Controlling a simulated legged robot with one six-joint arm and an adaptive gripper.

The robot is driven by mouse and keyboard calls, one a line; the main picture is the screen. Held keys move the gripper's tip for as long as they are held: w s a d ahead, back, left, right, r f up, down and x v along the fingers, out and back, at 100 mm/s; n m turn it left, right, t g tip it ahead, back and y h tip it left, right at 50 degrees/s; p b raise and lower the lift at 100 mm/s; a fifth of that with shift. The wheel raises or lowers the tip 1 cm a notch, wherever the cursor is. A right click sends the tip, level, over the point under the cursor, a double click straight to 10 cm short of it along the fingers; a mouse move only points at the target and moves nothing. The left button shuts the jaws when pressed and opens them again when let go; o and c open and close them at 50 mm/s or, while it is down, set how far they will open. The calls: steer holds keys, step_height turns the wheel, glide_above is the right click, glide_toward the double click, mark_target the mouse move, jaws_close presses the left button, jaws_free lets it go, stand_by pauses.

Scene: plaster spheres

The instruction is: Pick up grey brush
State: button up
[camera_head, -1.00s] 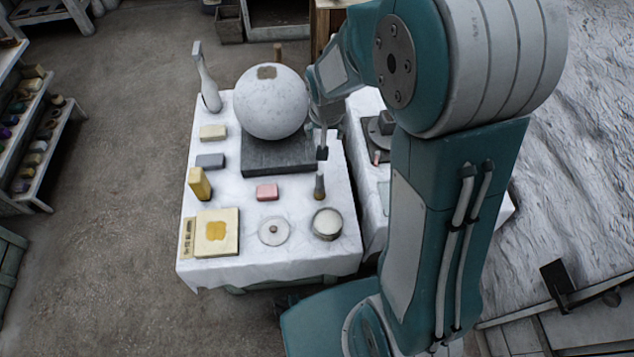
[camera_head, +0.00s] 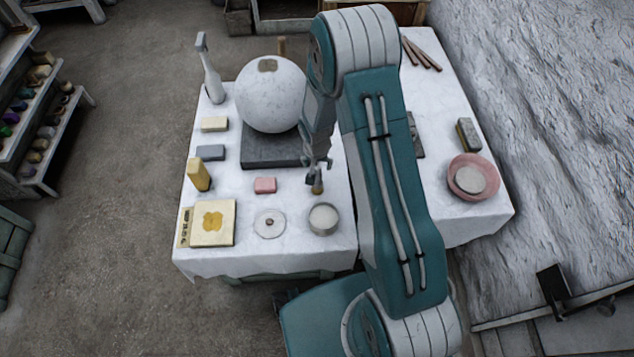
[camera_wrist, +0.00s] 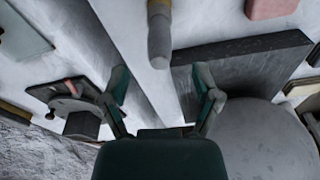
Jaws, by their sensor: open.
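A thin grey-handled brush with a brown end (camera_head: 317,188) is on the white-covered table, near its right edge. In the wrist view it shows at the top centre (camera_wrist: 160,38), with its rounded grey end toward me. My gripper (camera_head: 317,166) is above the table beside the dark slab. In the wrist view my gripper (camera_wrist: 162,82) has its two fingers spread wide, with nothing between them. The brush lies past the fingertips, roughly in line with the gap. In the head view my gripper partly hides the brush.
A large plaster sphere (camera_head: 270,95) sits on a dark slab (camera_head: 262,152) close by my gripper. A round tin (camera_head: 323,217), pink block (camera_head: 265,185) and white disc (camera_head: 269,224) stand nearer the front. A second table at right holds a pink bowl (camera_head: 462,192).

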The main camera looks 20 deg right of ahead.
mark_target(317, 168)
steer(key=f, duration=0.5)
steer(key=shift+w+d, duration=0.15)
steer(key=shift+w, duration=0.25)
steer(key=shift+c, duration=0.4)
jaws_close()
